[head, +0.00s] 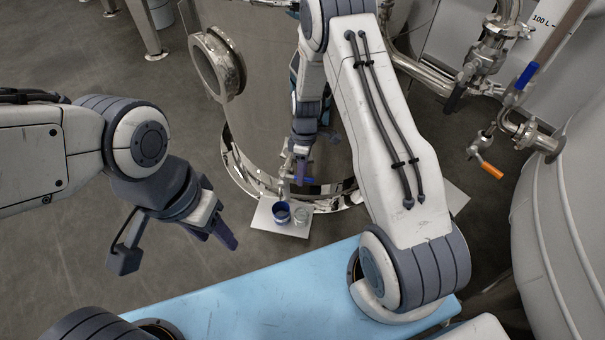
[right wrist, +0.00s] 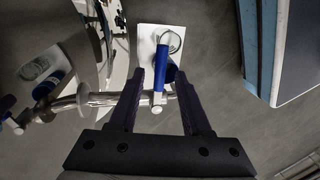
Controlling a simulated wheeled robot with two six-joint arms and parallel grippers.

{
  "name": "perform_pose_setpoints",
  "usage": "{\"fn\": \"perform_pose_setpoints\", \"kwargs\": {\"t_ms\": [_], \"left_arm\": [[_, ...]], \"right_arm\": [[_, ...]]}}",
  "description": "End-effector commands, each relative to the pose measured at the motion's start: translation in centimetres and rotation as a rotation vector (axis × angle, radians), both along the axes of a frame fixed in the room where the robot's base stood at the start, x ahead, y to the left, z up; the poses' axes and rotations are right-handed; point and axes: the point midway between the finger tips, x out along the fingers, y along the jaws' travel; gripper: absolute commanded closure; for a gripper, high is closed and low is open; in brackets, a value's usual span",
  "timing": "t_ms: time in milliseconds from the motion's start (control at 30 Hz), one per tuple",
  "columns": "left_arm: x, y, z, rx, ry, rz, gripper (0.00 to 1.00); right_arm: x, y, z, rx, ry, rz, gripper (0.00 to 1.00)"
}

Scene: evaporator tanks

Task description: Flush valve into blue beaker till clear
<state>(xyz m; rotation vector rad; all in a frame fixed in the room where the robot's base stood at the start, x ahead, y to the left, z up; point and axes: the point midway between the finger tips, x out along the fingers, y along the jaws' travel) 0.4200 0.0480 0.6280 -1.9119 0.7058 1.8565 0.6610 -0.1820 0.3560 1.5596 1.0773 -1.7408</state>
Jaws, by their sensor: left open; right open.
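The sampling valve (right wrist: 124,99) sticks out from the steel tank, a metal pipe with a blue lever handle (right wrist: 160,66). In the right wrist view my right gripper (right wrist: 160,75) is open, with the handle between its two fingers and no clear contact. In the head view the right gripper (head: 302,168) is low in front of the tank, above the beakers. The blue beaker (head: 281,213) stands upright below the valve; the handle partly hides it in the right wrist view (right wrist: 171,73). My left gripper (head: 222,230) is open and empty, left of the beakers.
A clear glass beaker (head: 302,217) stands right of the blue one on a white board (head: 262,219). The steel tank (head: 262,100) rises behind. Other valves with blue (head: 526,76) and orange (head: 490,170) handles are at the right.

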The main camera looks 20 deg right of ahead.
Motion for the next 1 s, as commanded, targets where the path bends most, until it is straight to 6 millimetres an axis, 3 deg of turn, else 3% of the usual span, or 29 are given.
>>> {"fn": "perform_pose_setpoints", "kwargs": {"t_ms": [267, 300, 400, 1000], "left_arm": [[0.0, 0.0, -0.03, 0.0, 0.0, 0.0, 0.5], [0.0, 0.0, -0.03, 0.0, 0.0, 0.0, 0.5], [0.0, 0.0, -0.03, 0.0, 0.0, 0.0, 0.5], [0.0, 0.0, -0.02, 0.0, 0.0, 0.0, 0.5]], "right_arm": [[-0.02, 0.03, -0.11, 0.0, 0.0, 0.0, 0.52], [-0.02, 0.03, -0.11, 0.0, 0.0, 0.0, 0.67], [-0.01, 0.02, -0.1, 0.0, 0.0, 0.0, 1.0], [0.01, -0.01, -0.06, 0.0, -0.001, 0.0, 1.0]]}}
